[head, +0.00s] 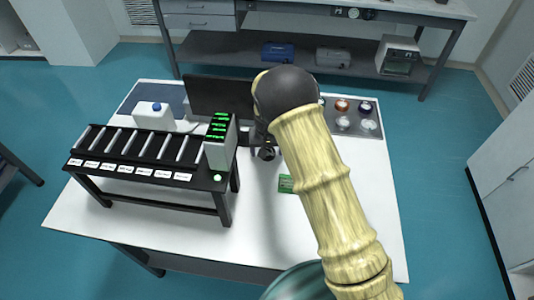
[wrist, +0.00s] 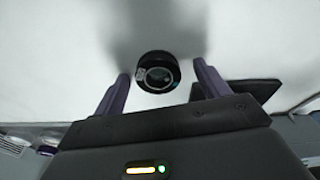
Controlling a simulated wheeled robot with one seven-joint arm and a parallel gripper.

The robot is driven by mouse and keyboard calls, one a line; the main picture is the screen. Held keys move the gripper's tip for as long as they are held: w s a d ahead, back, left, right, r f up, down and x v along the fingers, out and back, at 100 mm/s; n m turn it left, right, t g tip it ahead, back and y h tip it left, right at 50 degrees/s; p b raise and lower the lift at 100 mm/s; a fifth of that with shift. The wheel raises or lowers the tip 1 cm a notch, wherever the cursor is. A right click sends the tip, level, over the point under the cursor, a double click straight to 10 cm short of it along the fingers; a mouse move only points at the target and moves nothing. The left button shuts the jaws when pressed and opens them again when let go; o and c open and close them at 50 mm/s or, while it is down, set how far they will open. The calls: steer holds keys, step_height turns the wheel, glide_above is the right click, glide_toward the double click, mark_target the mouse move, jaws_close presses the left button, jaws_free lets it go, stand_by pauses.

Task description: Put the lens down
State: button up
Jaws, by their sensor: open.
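The lens (wrist: 158,72) is a short black ring with glass in it and a small pale label on its side. In the wrist view it lies between and just beyond my fingertips, against the white table top. My gripper (wrist: 161,70) is open, with a gap between each purple-grey finger and the lens. My arm hides most of the gripper there.
A black rack (head: 140,147) with several slots and white labels stands at the left. A grey tray (head: 345,125) with several round parts lies at the back right. A green card (head: 287,184) lies near the middle. A dark screen (head: 215,93) stands behind. The front of the table is clear.

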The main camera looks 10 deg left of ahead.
steer(key=shift+w+d, duration=0.1)
steer(key=shift+w, duration=0.05)
steer(key=c, duration=1.2)
steer(key=shift+r, duration=0.15)
step_height(320, 180, up, 28)
steer(key=shift+f+b, duration=0.1)
steer(key=shift+b, duration=1)
steer(key=shift+f, duration=0.1)
